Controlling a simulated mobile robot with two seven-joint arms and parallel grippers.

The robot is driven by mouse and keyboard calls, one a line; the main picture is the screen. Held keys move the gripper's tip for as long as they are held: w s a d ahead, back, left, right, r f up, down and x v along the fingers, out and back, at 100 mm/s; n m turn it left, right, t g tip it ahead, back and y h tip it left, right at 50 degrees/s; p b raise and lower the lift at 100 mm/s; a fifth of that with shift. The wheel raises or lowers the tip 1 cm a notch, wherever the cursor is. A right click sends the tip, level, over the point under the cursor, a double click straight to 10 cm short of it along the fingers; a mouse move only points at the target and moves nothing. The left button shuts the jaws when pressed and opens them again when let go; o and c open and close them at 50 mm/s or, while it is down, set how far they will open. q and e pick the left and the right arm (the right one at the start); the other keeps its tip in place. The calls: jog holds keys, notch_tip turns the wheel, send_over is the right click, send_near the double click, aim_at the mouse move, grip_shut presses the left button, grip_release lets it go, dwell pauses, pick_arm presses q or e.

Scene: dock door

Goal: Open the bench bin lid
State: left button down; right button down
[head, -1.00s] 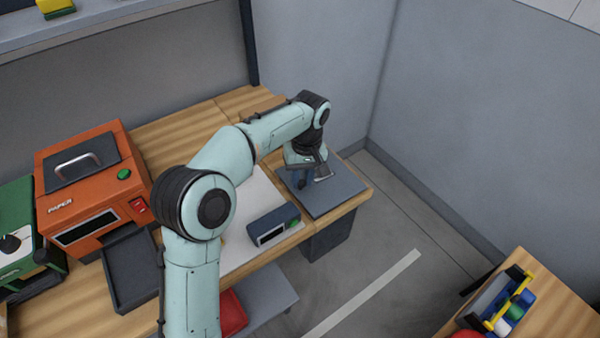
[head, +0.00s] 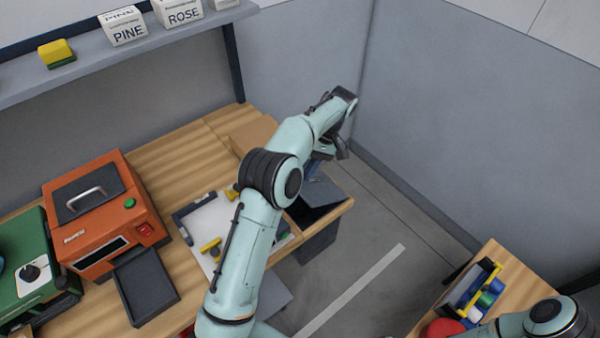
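The bench bin (head: 318,243) is a dark box set into the bench's right end. Its grey lid (head: 322,192) is tilted up, with a dark opening showing in front of it. My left gripper (head: 330,152) is at the lid's raised upper part, pointing down beside it. The arm and wrist partly cover the lid. The lid's handle is not clearly visible, and the fingers are too small and covered to show whether they grip it. My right gripper is out of view; only part of the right arm shows at the lower right.
An orange machine (head: 104,215), a black tray (head: 146,286) and a green machine (head: 36,262) stand on the bench's left. A cardboard-coloured box (head: 252,136) is behind the arm. A shelf (head: 100,62) overhangs the back. A wooden table with a tool caddy is at lower right.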

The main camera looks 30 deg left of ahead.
pick_arm(q)
jog(key=shift+w+d+r, duration=0.1)
jog(key=shift+w, duration=0.05)
dwell(0.4)
jog(key=c, duration=0.9)
grip_release()
jog(key=shift+r, duration=0.15)
